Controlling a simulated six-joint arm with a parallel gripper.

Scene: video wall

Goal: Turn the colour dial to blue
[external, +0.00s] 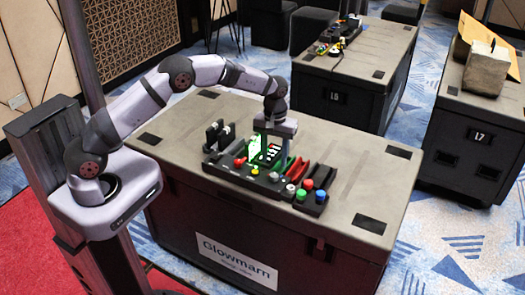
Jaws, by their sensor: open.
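A black control panel (230,172) lies on top of a large dark case, with many small controls on it. Red (308,184), green (301,195) and blue (321,196) caps are at the panel's right end. My gripper (273,156) points down over the middle of the panel, with its jaws open. It partly hides the controls behind it, and contact cannot be told.
The case top (350,165) is bare to the right of the panel. Red handles (297,168) rise close to my gripper's right. Dark upright parts (218,133) stand at the panel's left end. Other cases (365,70) stand behind, out of the way.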

